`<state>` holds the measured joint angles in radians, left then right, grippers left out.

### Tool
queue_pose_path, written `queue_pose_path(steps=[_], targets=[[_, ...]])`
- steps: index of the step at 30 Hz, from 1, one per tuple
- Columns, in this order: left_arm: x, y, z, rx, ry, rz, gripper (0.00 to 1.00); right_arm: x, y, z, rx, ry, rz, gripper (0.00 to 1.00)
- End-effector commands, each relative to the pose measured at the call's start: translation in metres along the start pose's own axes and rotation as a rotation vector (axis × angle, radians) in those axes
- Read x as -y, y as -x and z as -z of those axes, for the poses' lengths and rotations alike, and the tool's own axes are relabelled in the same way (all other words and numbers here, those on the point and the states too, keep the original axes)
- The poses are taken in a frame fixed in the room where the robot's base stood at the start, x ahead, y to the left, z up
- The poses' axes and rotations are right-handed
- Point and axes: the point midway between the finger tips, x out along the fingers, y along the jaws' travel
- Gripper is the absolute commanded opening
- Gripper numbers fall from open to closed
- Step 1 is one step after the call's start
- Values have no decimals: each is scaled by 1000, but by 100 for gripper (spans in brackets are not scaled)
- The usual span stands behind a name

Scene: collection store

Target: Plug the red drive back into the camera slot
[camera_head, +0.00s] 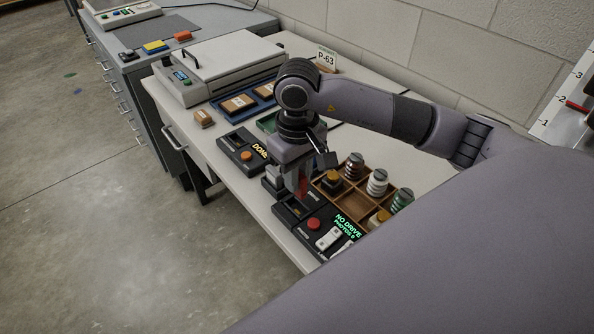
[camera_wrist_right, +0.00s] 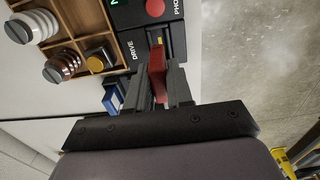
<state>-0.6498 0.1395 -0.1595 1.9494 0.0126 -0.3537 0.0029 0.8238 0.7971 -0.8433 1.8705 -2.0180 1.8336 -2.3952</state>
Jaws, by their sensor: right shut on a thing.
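My right gripper (camera_head: 301,190) is shut on the red drive (camera_wrist_right: 157,72), which stands out between its fingertips; the gripper also shows in the wrist view (camera_wrist_right: 158,92). A bit of the red drive (camera_head: 303,186) shows below the gripper in the head view. The black camera box (camera_head: 289,216) lies under the gripper, with a red button and a green display reading "NO DRIVE PHOTOS 0". In the wrist view, the drive's far end is at the slot (camera_wrist_right: 156,38) beside the word DRIVE. I cannot tell whether its tip is inside. My left gripper is not in view.
A wooden tray (camera_head: 364,205) with several knobbed pieces stands close right of the gripper. A second black box (camera_head: 236,146) reading "DONE" is to the left. A grey machine (camera_head: 222,70) stands at the back.

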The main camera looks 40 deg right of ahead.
Motion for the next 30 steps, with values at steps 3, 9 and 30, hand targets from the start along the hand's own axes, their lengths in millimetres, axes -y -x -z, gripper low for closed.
queue_pose_path(steps=[3,9,30], targets=[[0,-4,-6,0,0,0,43,0,-11,0,1,0,1,0],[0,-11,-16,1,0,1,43,0,-32,0,1,-2,2,0],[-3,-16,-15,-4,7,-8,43,1,-53,0,-1,0,1,0]])
